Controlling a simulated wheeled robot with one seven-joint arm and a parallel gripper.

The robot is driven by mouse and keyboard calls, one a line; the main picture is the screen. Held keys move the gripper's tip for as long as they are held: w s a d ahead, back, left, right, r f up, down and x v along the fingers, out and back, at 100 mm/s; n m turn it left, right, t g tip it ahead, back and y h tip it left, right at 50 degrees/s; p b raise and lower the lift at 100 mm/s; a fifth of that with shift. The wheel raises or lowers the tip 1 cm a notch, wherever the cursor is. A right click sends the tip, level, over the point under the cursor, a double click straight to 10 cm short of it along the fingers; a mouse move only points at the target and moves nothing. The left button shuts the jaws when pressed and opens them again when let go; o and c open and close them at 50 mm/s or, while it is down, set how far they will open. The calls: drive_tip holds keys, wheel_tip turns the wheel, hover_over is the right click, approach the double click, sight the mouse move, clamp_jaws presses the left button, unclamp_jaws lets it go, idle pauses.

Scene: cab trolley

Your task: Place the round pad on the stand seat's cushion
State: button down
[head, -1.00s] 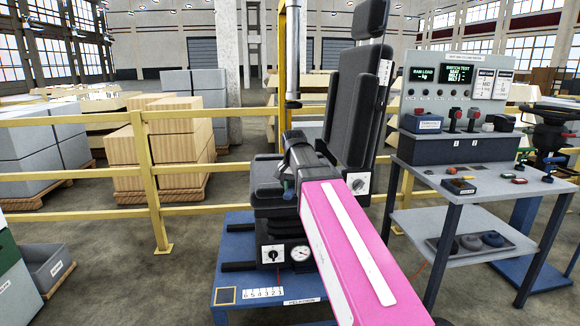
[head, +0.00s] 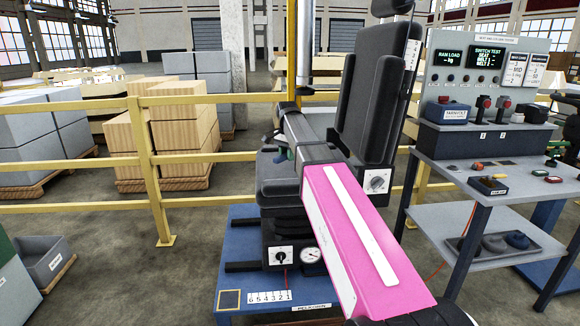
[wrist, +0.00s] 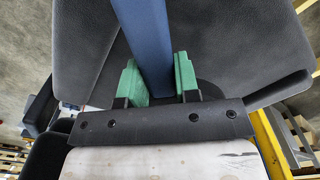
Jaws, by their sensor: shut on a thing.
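The stand seat is black, with a tall backrest (head: 375,100) and a cushion (head: 272,180) partly hidden behind my pink arm. The dark cushion (wrist: 245,40) fills much of the wrist view. My gripper (wrist: 160,85) has green fingers shut on an upright blue bar (wrist: 145,40), which looks like the stem of the round pad. A dark rounded edge (wrist: 212,92) shows at the bar's foot, over the cushion; the rest of the pad is hidden. I cannot tell whether it touches the cushion. In the head view my gripper (head: 283,155) is small and mostly hidden above the cushion.
The seat stands on a blue platform (head: 235,270). A grey control bench (head: 480,150) with switches and screens stands at the right. A yellow railing (head: 80,105) runs behind, with stacked boxes beyond. A grey bin (head: 50,262) is at lower left. Open floor lies left of the platform.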

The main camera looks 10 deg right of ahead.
hover_over(289, 171)
wheel_tip(289, 171, down, 3)
drive_tip(key=shift+s+r, duration=0.1)
drive_tip(key=shift+r, duration=0.05)
drive_tip(key=shift+f, duration=2.05)
drive_tip(key=shift+f, duration=0.1)
drive_tip(key=c, duration=0.8)
unclamp_jaws()
drive_tip(key=shift+c, duration=0.2)
wheel_tip(289, 171, up, 12)
drive_tip(key=shift+r, duration=0.1)
